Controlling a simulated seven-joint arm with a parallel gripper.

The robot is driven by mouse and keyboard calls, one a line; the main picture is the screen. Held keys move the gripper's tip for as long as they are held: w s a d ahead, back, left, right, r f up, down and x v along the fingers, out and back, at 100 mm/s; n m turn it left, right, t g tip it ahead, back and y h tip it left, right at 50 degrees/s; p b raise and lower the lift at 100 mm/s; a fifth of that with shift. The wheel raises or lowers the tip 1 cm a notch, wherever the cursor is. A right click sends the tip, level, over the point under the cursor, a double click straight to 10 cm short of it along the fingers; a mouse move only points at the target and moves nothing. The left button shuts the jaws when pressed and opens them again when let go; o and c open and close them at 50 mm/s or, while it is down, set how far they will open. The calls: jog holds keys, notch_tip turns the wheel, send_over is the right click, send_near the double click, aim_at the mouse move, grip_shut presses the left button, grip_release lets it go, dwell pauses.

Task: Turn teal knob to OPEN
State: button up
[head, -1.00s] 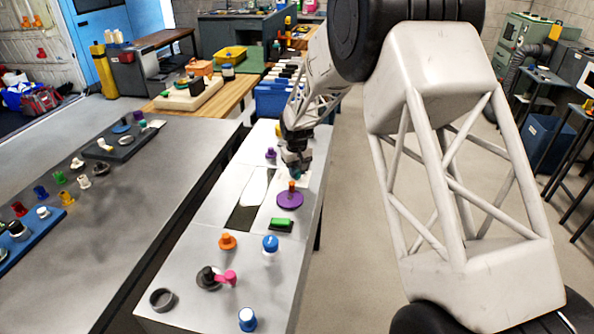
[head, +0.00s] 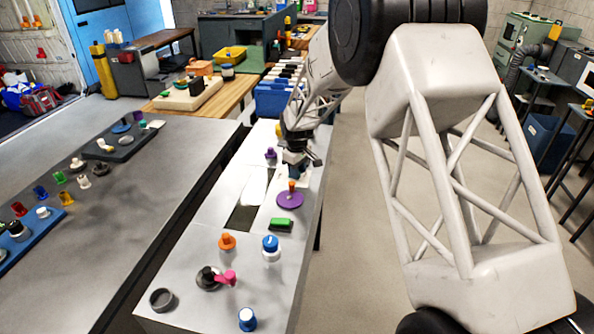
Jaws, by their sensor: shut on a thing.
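My gripper (head: 295,168) is at the far part of the grey bench, pointing down just behind the purple disc with an orange post (head: 290,197). It is shut on the teal knob, which the jaws almost wholly cover. A pale plate (head: 304,178) shows beside the jaws. The OPEN mark and the knob's pointing direction cannot be made out at this size.
The grey bench (head: 185,272) also bears a green block (head: 281,224), an orange knob (head: 227,242), a blue-and-white knob (head: 271,248) and a pink-handled knob (head: 210,278). A purple knob (head: 270,154) stands close left of my gripper. A dark rectangular opening (head: 242,217) lies left of the disc.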

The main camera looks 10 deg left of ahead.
jog(key=o, duration=0.9)
jog(key=shift+o, duration=0.2)
jog(key=shift+r, duration=3.9)
